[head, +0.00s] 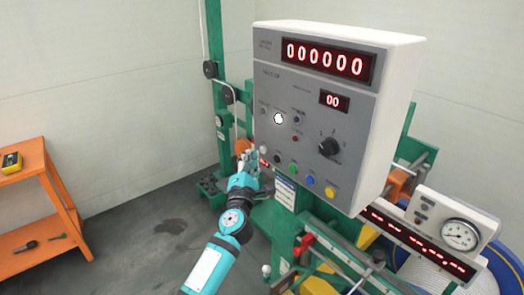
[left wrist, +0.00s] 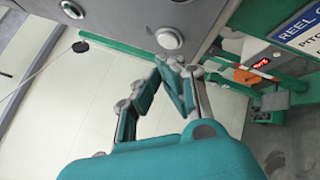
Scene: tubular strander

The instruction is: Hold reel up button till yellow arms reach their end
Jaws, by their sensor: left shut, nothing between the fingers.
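The grey control box (head: 318,110) stands on a green frame in the head view. Its lower row has a white button (head: 263,149), a dark one, a green button (head: 293,169), a blue button (head: 310,180) and a yellow button (head: 330,192). The labels are too small to read, so I cannot tell which is reel up. My left gripper (head: 252,160) is shut and empty by the panel's lower left corner. In the left wrist view its fingertips (left wrist: 172,62) are just below a white round button (left wrist: 170,38); contact is unclear. Yellow parts (head: 367,236) show below the box, partly hidden. My right gripper is not in view.
An orange shelf (head: 30,175) with a yellow device (head: 11,162) stands at the left. A gauge box (head: 460,235) sits at the lower right. A green post (head: 215,90) rises behind the panel. The floor between shelf and machine is clear.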

